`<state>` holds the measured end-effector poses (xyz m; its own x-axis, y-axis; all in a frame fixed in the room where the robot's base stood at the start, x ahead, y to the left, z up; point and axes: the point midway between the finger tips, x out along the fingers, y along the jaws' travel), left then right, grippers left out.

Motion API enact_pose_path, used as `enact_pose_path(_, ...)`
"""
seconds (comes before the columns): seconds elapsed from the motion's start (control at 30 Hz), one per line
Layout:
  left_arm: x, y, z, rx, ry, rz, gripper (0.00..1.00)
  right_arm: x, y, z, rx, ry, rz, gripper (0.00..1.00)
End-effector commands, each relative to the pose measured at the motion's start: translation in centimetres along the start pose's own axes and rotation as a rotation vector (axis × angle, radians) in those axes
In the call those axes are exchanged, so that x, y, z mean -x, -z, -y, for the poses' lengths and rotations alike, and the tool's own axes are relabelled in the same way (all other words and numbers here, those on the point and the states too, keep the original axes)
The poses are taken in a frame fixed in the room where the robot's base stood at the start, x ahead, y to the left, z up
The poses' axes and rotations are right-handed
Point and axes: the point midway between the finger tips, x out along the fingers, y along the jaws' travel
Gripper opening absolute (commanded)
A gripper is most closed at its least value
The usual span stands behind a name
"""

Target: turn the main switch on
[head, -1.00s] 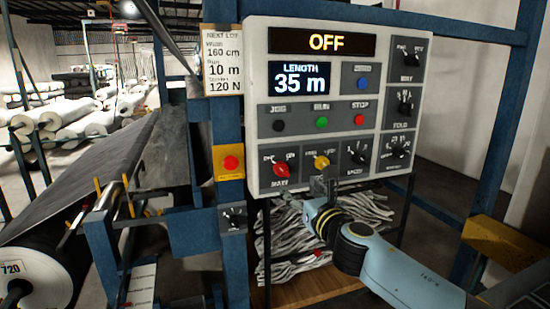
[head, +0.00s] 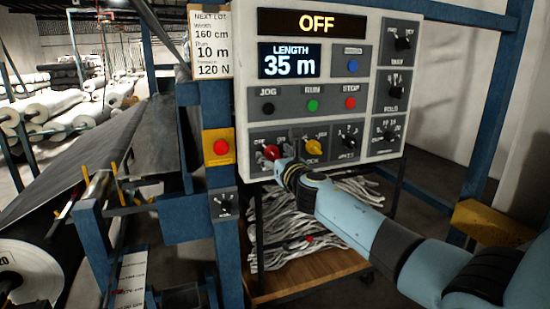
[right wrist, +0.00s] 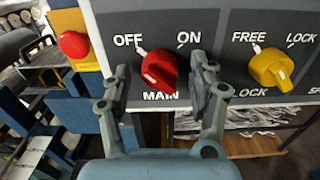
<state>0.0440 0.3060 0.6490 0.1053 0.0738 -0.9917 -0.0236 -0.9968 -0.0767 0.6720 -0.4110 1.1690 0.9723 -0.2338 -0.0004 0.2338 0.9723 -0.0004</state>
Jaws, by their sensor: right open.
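The main switch, a red knob (right wrist: 160,70), sits on the white control panel between the labels OFF and ON. Its white pointer is turned toward OFF. In the head view the red knob (head: 271,152) is at the panel's lower left, and the panel's display (head: 316,23) reads OFF. My right gripper (right wrist: 160,90) is open, with one finger on each side of the red knob; I cannot tell whether they touch it. In the head view my right gripper (head: 279,163) partly covers the knob's surroundings. My left gripper is not in view.
A yellow knob (right wrist: 271,68) sits just right of the main switch. A red button on a yellow box (head: 220,147) is to the left. Black, green and red buttons (head: 313,105) are above. A dark fabric roll machine stands at left.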

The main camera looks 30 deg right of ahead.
Motion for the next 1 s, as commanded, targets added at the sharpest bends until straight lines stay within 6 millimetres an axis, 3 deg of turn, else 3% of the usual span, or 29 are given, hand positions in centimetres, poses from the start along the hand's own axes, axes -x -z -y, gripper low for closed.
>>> enact_pose_path(0.07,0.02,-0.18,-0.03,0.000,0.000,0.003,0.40,0.02,-0.01,-0.01,0.000,0.000,0.000,0.60)
enact_pose_path(0.5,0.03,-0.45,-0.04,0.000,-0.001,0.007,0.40,0.04,-0.01,-0.01,-0.001,0.000,0.000,0.04)
enact_pose_path(1.0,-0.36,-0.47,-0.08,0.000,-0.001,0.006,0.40,0.05,0.04,0.00,-0.146,0.000,0.001,0.04)
